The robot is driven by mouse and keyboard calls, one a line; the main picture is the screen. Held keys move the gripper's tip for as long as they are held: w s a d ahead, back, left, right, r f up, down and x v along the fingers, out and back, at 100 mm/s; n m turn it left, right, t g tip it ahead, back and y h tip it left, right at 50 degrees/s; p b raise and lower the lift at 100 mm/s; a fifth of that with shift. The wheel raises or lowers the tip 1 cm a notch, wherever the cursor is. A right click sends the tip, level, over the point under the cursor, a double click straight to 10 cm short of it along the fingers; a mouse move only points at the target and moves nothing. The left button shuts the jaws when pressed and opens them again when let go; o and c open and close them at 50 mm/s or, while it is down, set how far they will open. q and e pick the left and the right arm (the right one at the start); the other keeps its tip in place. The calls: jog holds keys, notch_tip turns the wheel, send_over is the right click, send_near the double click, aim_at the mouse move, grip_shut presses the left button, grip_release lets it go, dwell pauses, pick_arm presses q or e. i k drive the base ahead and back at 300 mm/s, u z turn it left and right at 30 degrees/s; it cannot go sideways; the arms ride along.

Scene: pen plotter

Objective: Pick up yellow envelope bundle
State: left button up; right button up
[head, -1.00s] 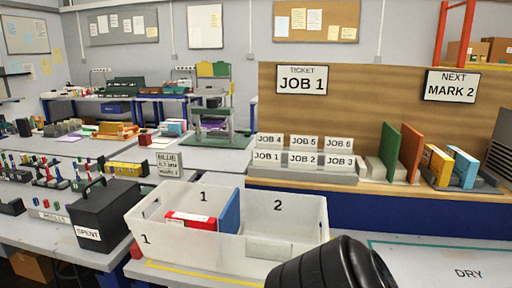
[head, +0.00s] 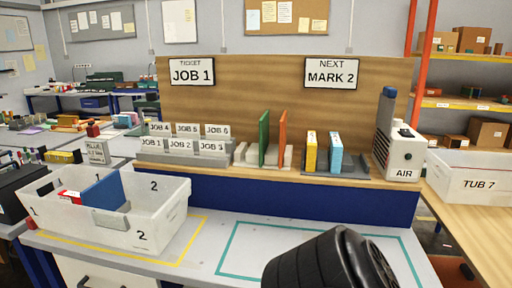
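The yellow envelope bundle (head: 310,151) stands upright on the wooden ledge, in a dark grey holder (head: 349,172). A light blue bundle (head: 335,153) stands just to its right, with a small gap between them. Nothing covers the front of the yellow bundle. Neither of my grippers shows in the head view. A black rounded part of my own arm rises at the bottom centre, well below and in front of the ledge.
Green (head: 264,139) and orange (head: 282,138) upright panels stand left of the yellow bundle. The AIR unit (head: 399,151) stands to its right. A white two-compartment bin (head: 165,214) sits at lower left. TUB 7 (head: 473,180) is at far right. The teal-outlined bench area is mostly clear.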

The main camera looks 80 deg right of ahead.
aim_at(311, 145)
jog(key=z, duration=0.05)
jog(key=k, duration=0.1)
jog(key=z, duration=1.4)
